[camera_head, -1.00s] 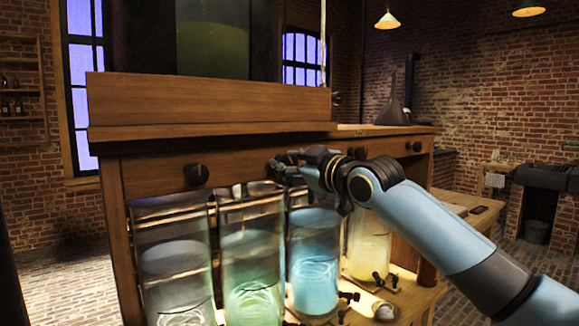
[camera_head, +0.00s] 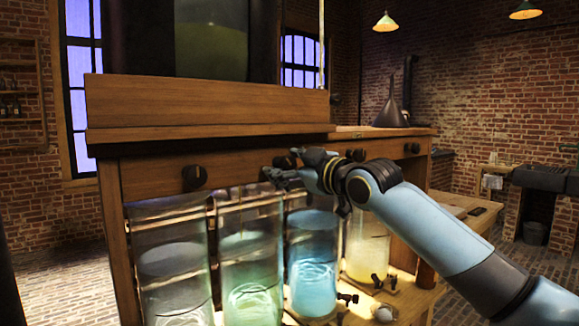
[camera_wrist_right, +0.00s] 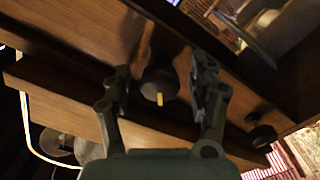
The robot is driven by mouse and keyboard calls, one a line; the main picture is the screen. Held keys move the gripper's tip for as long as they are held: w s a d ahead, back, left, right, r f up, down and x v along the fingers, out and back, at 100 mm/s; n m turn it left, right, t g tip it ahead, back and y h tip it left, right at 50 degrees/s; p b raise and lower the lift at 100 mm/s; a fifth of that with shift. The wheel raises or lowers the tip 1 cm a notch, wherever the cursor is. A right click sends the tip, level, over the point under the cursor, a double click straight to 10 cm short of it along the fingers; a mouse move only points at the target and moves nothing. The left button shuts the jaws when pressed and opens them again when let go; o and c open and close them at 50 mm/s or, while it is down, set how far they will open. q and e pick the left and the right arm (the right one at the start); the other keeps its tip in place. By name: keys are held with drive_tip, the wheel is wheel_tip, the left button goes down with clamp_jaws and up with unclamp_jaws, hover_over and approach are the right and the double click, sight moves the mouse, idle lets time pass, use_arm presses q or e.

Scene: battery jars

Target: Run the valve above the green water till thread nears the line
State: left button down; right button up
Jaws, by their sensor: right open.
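The jar of green water (camera_head: 252,268) stands second from the left under the wooden cabinet front. A dark round valve knob (camera_head: 284,162) sits above and slightly right of it, partly hidden by my right gripper (camera_head: 275,175). In the right wrist view, a knob with a yellow mark (camera_wrist_right: 159,84) lies between the spread fingers of my right gripper (camera_wrist_right: 162,88). A thread and a line on the jar are too unclear to make out. My left gripper is out of view.
Neighbouring jars hold greyish (camera_head: 172,275), blue (camera_head: 312,265) and yellow (camera_head: 367,250) water. Other knobs sit at the left (camera_head: 194,178) and right (camera_head: 412,148). Small taps (camera_head: 347,298) stick out low by the jars. A funnel (camera_head: 391,108) stands on top.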

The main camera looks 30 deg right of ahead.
drive_tip(key=s, duration=1.2)
drive_tip(key=shift+d, duration=0.45)
